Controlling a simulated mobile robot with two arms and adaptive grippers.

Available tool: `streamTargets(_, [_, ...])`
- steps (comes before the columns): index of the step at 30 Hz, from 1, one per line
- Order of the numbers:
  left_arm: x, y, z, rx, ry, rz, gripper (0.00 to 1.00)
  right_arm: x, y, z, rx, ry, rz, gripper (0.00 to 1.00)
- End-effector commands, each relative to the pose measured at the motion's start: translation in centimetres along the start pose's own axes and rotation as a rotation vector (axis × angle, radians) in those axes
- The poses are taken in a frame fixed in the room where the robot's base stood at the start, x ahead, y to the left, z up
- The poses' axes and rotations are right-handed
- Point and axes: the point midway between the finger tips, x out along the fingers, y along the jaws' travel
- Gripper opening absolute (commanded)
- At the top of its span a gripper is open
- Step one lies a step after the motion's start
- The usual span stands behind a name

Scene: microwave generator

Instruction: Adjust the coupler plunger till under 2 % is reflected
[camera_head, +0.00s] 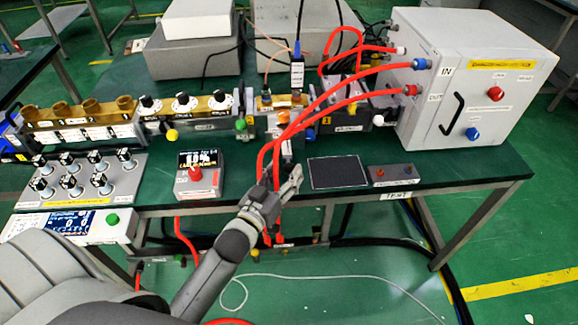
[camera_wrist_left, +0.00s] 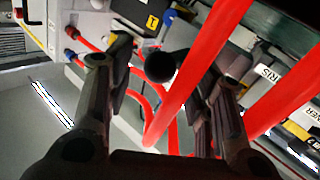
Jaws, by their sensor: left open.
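My left gripper (camera_head: 283,188) is at the front edge of the green bench, just in front of the waveguide line (camera_head: 275,110). Red hoses (camera_head: 266,160) run down past it. In the left wrist view its two fingers (camera_wrist_left: 165,95) are spread and hold nothing. A round black knob (camera_wrist_left: 160,66) shows between and beyond them, apart from both; I cannot tell whether it is the coupler plunger. A thick red hose crosses close beside it. A small meter (camera_head: 199,160) has a lit percent readout, too blurred to read surely. My right gripper is not in view.
A white cabinet (camera_head: 475,85) stands at the right with hoses plugged in. A dark flat pad (camera_head: 337,172) and small button box (camera_head: 394,174) lie right of the gripper. A knob panel (camera_head: 85,182) is at left. The hoses crowd the space around my gripper.

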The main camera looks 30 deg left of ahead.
Motion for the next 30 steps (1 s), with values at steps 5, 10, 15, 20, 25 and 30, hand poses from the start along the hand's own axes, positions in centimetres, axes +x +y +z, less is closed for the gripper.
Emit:
streamTargets(5, [1.9,0.0,0.0,0.000,0.000,0.001,0.49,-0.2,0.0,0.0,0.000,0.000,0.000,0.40])
streamTargets(10, [2.5,0.0,0.1,-0.001,-0.001,0.000,0.49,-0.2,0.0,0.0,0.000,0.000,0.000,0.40])
streamTargets(15, [2.6,0.0,0.1,-0.001,-0.001,0.000,0.49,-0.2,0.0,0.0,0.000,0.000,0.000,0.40])
streamTargets(20, [2.5,0.0,0.1,-0.001,-0.001,0.000,0.40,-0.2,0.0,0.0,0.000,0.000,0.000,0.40])
streamTargets(25, [2.5,0.1,0.1,-0.001,-0.001,0.001,0.18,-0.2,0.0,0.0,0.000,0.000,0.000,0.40])
streamTargets(30, [2.5,0.1,0.1,-0.001,0.000,0.002,0.00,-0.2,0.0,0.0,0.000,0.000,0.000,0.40])
